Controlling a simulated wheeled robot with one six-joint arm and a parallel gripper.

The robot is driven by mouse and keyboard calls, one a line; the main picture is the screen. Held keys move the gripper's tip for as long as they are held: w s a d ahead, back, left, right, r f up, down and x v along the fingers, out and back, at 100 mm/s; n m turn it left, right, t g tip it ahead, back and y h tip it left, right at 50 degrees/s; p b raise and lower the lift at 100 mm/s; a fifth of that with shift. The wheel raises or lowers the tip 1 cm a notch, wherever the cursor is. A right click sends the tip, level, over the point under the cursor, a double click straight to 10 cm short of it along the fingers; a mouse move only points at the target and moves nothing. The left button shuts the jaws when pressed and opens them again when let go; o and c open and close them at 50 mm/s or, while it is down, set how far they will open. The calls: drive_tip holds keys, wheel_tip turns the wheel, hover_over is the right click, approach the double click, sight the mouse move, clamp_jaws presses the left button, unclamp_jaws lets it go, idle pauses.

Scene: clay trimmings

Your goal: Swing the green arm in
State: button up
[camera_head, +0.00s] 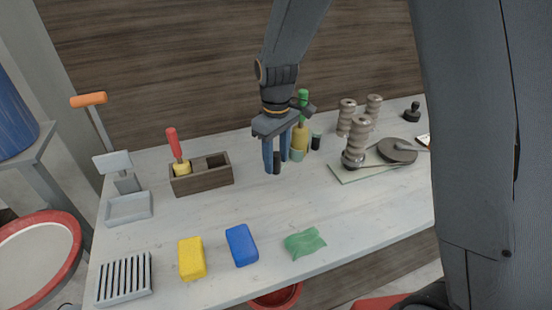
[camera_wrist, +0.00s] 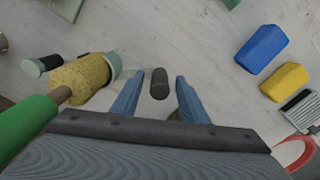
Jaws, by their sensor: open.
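My gripper (camera_head: 276,160) points down above the table's middle, its two blue fingers apart. In the wrist view the fingers (camera_wrist: 154,95) stand either side of a small dark upright cylinder (camera_wrist: 159,84), with a gap on each side; it shows at the fingertips in the head view (camera_head: 277,162). A green-handled tool (camera_head: 303,98) with a yellow sponge-like head (camera_head: 300,138) stands in a pale green cup (camera_head: 297,155), just right of my gripper. In the wrist view its green handle (camera_wrist: 25,122) is close at lower left. I cannot make out a distinct green swinging arm.
A wooden box (camera_head: 202,179) holds a red-handled tool. Yellow (camera_head: 192,258) and blue (camera_head: 242,245) sponges and a green cloth (camera_head: 305,242) lie along the front. Turned posts (camera_head: 357,145) stand on a glass board (camera_head: 345,174) at right.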

drive_tip(key=shift+f, duration=0.55)
clamp_jaws()
drive_tip(key=shift+d, duration=0.1)
